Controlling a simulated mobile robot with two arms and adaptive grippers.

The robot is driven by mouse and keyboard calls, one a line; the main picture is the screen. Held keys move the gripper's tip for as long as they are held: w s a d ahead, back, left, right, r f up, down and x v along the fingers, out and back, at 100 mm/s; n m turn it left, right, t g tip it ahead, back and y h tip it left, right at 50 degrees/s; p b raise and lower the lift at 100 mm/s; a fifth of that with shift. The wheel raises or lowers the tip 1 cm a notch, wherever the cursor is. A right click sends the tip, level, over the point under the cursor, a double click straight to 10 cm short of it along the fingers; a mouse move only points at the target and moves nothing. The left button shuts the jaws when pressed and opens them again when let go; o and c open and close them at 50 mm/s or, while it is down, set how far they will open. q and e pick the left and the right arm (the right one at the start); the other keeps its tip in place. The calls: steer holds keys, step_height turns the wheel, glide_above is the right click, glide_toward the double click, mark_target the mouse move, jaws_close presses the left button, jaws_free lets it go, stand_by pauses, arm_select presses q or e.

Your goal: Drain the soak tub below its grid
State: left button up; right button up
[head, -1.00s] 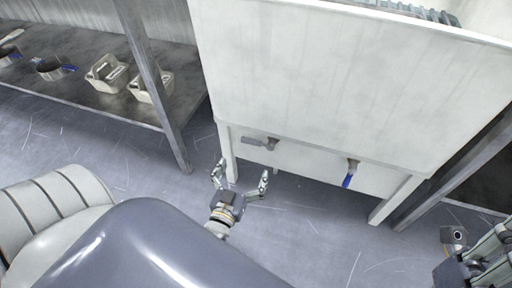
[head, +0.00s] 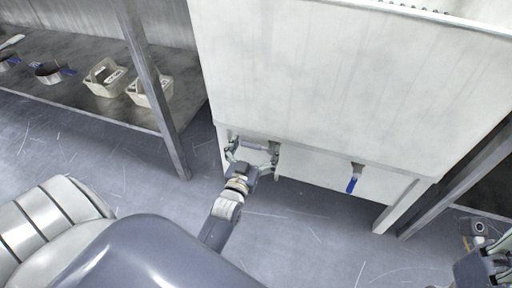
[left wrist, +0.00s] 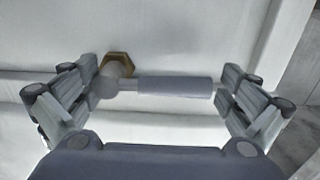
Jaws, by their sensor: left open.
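The soak tub (head: 345,75) is a tall pale box on legs. Low on its front, at the left, is a drain valve with a grey lever (head: 255,146) lying sideways. The left wrist view shows this lever (left wrist: 175,88) and a brass hex nut (left wrist: 118,65) at its root. My left gripper (head: 253,153) is open, its fingers on either side of the grey lever. In the left wrist view the gripper (left wrist: 160,98) shows a gap between fingers and lever end. A second valve with a blue lever (head: 354,181) points down at the right. My right gripper (head: 492,262) is partly cut off at lower right.
A metal shelf (head: 85,98) at the left holds pale baskets (head: 149,91) and pans (head: 48,73). Its upright post (head: 155,90) stands just left of the tub. The tub's legs stand on open grey floor (head: 290,235). A dark strip with small teeth shows along the tub's top.

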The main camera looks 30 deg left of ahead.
arm_select(q)
steer(key=c, duration=1.5)
